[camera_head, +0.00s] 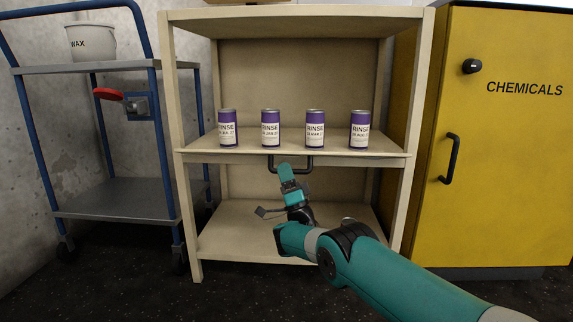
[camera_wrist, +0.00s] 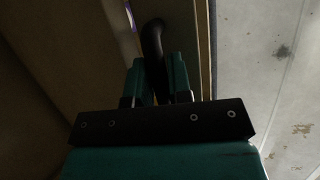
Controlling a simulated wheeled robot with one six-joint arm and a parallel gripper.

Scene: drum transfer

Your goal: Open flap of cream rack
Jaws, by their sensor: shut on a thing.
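The cream rack (camera_head: 172,130) stands in the middle of the head view with its upper bay open to the front. A black bar handle (camera_head: 310,163) is on the front edge at the middle shelf's level. My gripper (camera_head: 285,170) is shut on this handle. In the wrist view, the fingers of my gripper (camera_wrist: 158,80) close around the dark curved handle (camera_wrist: 153,40). No upright panel covers the bay above the handle. I cannot tell the flap's exact angle or where it parts from the shelf.
Several purple and white RINSE cans (camera_head: 314,128) stand in a row on the middle shelf. The lower shelf (camera_head: 235,235) looks largely empty behind my arm. A blue-framed trolley (camera_head: 115,196) with a WAX tub (camera_head: 92,43) stands left. A yellow CHEMICALS cabinet (camera_head: 505,180) stands close right.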

